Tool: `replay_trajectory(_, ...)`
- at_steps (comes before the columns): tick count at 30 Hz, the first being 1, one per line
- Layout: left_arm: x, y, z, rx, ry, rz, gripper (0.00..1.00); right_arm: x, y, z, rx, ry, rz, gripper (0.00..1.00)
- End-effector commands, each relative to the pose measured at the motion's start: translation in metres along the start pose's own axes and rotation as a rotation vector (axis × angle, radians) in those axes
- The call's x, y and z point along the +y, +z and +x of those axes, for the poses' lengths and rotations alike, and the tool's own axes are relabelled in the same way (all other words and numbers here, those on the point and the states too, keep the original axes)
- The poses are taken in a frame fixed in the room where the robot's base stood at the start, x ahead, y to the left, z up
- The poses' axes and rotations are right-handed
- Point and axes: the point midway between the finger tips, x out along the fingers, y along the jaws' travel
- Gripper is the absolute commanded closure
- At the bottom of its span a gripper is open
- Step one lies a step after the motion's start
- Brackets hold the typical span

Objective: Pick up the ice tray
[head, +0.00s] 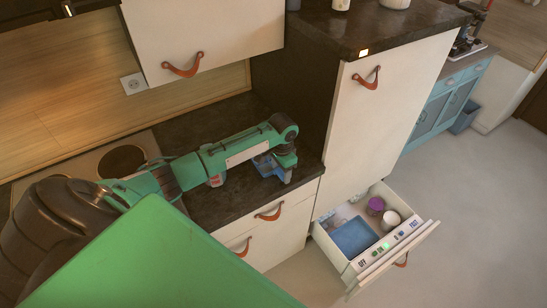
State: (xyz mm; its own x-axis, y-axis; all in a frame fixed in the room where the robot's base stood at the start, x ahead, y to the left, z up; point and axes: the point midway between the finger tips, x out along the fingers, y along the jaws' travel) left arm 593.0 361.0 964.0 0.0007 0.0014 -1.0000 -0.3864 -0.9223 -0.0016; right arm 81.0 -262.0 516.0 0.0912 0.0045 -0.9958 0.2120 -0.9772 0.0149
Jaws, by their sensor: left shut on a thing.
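The blue ice tray (263,166) is at the dark countertop beside the tall cabinet, partly hidden by my gripper. My left arm reaches over the counter from the left, and my left gripper (284,170) points down and is shut on the tray. I cannot tell whether the tray rests on the counter or is slightly above it. My right gripper is not in view.
An open drawer (331,247) juts out low at the right, holding a flat blue thing (353,237), a purple item (375,205) and a white cup (391,220). The tall white cabinet (383,115) stands right of the counter (235,202). An upper cupboard (225,30) hangs above. Floor is clear at right.

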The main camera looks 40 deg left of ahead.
Motion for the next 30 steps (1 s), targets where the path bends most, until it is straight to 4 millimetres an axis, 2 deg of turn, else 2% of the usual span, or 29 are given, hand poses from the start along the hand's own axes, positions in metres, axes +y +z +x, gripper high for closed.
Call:
replay_trajectory(5, 0.000, 0.000, -0.002, 0.001, 0.001, 0.000, 0.80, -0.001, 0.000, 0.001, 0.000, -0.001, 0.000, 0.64)
replay_trajectory(6, 0.000, 0.000, -0.003, 0.001, 0.001, 0.000, 0.93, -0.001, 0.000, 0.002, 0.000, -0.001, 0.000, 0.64)
replay_trajectory(14, 0.000, -0.001, -0.021, 0.004, 0.000, 0.000, 0.92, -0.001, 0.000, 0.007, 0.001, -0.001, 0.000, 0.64)
replay_trajectory(20, -0.001, -0.001, -0.044, 0.004, 0.000, 0.001, 0.91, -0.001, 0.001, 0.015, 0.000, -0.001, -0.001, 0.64)
replay_trajectory(30, -0.001, -0.001, -0.095, 0.005, -0.001, 0.000, 0.91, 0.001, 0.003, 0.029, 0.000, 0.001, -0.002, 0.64)
